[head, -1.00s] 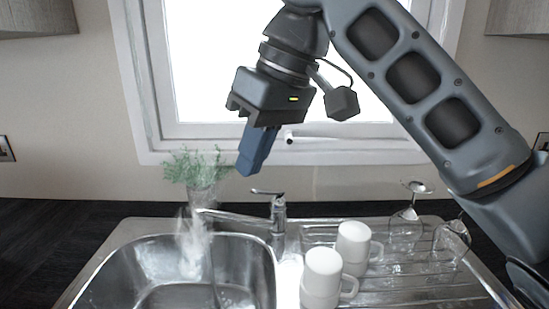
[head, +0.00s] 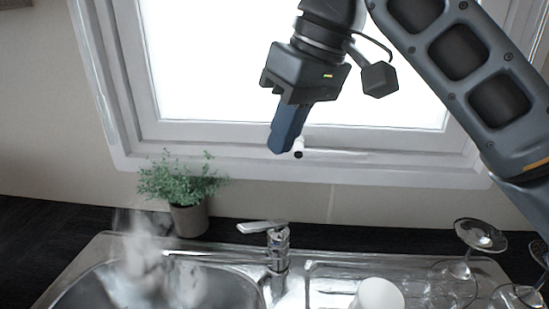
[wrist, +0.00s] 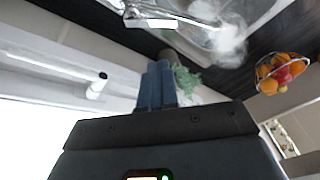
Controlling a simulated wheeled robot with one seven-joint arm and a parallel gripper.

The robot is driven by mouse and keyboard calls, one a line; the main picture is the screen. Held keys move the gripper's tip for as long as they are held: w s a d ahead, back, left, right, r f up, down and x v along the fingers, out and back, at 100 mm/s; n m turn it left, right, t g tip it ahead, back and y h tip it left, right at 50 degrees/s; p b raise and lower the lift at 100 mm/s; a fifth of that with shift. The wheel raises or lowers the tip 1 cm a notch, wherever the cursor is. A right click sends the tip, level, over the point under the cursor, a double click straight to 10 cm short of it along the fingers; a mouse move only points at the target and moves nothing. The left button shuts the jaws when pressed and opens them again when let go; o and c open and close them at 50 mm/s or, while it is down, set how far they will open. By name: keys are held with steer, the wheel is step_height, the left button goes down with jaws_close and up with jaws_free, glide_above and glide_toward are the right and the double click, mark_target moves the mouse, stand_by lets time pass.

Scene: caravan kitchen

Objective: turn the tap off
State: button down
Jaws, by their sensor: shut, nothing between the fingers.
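The tap (head: 277,250) is a chrome mixer at the back of the steel sink, with its lever (head: 262,227) on top pointing left. Its spout runs left over the basin (head: 80,292), where white steam or spray rises and blurs what lies below. My gripper (head: 284,150) is shut and empty, blue fingers pointing down, above the tap and in front of the window, apart from the lever. In the wrist view my gripper's fingers (wrist: 158,66) are together, and the tap (wrist: 150,22) shows upside down beyond them.
A potted plant (head: 190,218) stands behind the sink, left of the tap. A white mug (head: 378,296) and upturned glasses (head: 480,236) are on the drainer to the right. The wrist view shows a fruit basket (wrist: 282,72). The window handle (head: 300,153) is near my fingers.

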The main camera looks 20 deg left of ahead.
steer(key=p, duration=0.2)
glide_toward(250, 223)
steer(key=x, duration=0.5)
steer(key=shift+w+r, duration=0.1)
steer(key=shift+w, duration=0.15)
steer(key=shift+s+a+f, duration=0.2)
steer(key=shift+s+f, duration=0.05)
steer(key=shift+f, duration=0.35)
